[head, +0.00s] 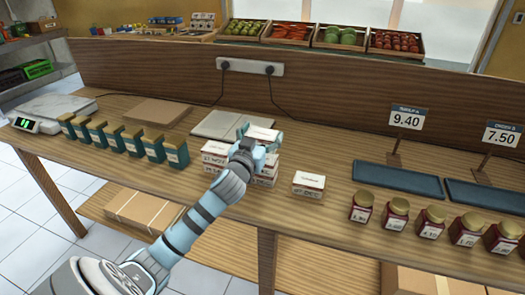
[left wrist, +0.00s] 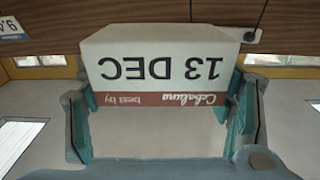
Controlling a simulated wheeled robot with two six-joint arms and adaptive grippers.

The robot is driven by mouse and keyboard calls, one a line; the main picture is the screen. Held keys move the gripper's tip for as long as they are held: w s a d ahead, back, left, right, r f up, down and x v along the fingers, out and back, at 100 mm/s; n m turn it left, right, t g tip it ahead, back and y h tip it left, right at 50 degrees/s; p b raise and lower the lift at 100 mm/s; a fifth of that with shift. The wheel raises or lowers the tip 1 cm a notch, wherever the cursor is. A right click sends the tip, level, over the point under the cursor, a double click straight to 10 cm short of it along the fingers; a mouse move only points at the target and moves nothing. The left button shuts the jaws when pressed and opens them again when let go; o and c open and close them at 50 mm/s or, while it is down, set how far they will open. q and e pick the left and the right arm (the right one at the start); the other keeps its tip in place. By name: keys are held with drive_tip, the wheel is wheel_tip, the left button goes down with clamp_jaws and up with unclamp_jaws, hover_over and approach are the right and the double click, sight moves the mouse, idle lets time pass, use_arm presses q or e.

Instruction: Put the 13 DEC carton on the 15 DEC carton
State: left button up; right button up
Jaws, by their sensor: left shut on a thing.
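The 13 DEC carton (left wrist: 163,62), white with a dark red band, is gripped between the fingers of my left gripper (left wrist: 160,105) in the left wrist view, its print upside down there. In the head view its white top (head: 262,133) shows beyond my left gripper (head: 258,147), over a group of white cartons. One of these cartons (head: 214,159) shows left of the gripper and another (head: 265,180) below it. A single carton (head: 309,184) stands apart to the right. I cannot read which one is 15 DEC. My right gripper is not in view.
Dark green-blue jars (head: 130,140) stand in a row at left near a scale (head: 50,112). Red jars (head: 396,216) line the right front, before dark trays (head: 398,178) and price signs (head: 408,118). A pale board (head: 222,124) lies behind the cartons.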

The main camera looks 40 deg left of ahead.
use_arm(q)
wheel_tip(320, 180, down, 4)
drive_tip(key=shift+s+r+b, duration=0.1)
drive_tip(key=shift+b, duration=0.4)
drive_tip(key=o, duration=1.2)
drive_tip(key=shift+r, duration=0.1)
drive_tip(key=shift+o, duration=0.2)
drive_tip(key=v, duration=1.2)
